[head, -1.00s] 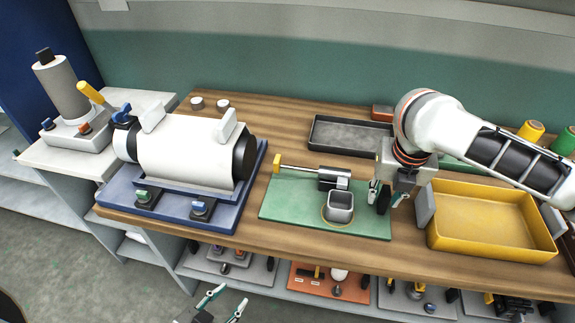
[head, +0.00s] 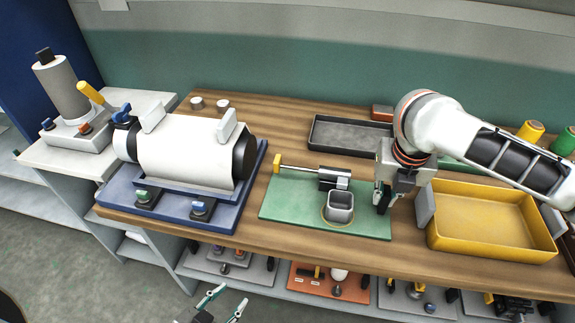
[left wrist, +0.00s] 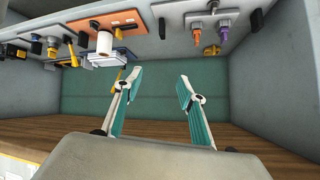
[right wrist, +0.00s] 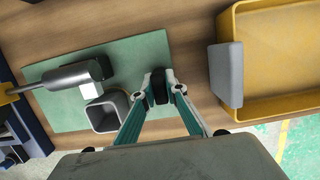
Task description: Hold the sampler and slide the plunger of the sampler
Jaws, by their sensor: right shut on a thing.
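The sampler (head: 333,178) lies on its side on the green mat (head: 281,205). It has a grey metal barrel with a dark end, and a thin plunger rod (head: 300,170) with a yellow end piece pointing left. The barrel also shows in the right wrist view (right wrist: 70,76). My right gripper (head: 382,197) is at the mat's right side, apart from the sampler. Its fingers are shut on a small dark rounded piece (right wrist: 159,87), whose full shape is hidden. My left gripper (head: 225,307) is open and empty, low in front of the table. It also shows in the left wrist view (left wrist: 159,82).
A square grey cup (head: 340,207) stands on the mat beside the sampler. A yellow tray (head: 480,248) stands right, a dark tray (head: 345,148) behind. A white roller machine (head: 190,150) on a blue base stands left. Table in front of the mat is clear.

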